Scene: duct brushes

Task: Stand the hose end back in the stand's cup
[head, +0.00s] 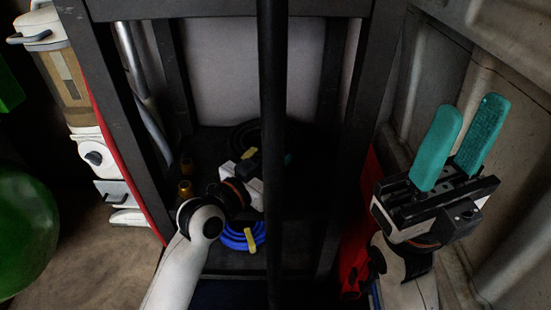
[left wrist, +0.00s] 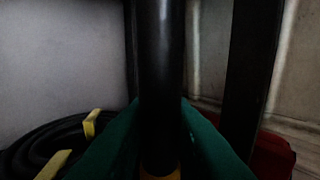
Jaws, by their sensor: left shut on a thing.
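A black round tube (head: 272,90), which I take for the hose end, stands upright in the head view and runs from the top edge to the bottom. In the left wrist view the tube (left wrist: 160,70) is between my teal fingers, with an orange-yellow band at its lower end. My left gripper (head: 287,158) is shut on it; in the head view its fingers are mostly hidden behind the tube. My right gripper (head: 471,103) is open and empty at the right, fingers pointing up. I cannot make out the stand's cup in either view.
A dark shelf frame (head: 355,150) surrounds my left arm. Its board holds a blue coil (head: 238,238), a black coil (head: 250,133) and small brass parts (head: 186,189). A red object (head: 354,240) is right of the frame, and a green round object (head: 22,230) is at far left.

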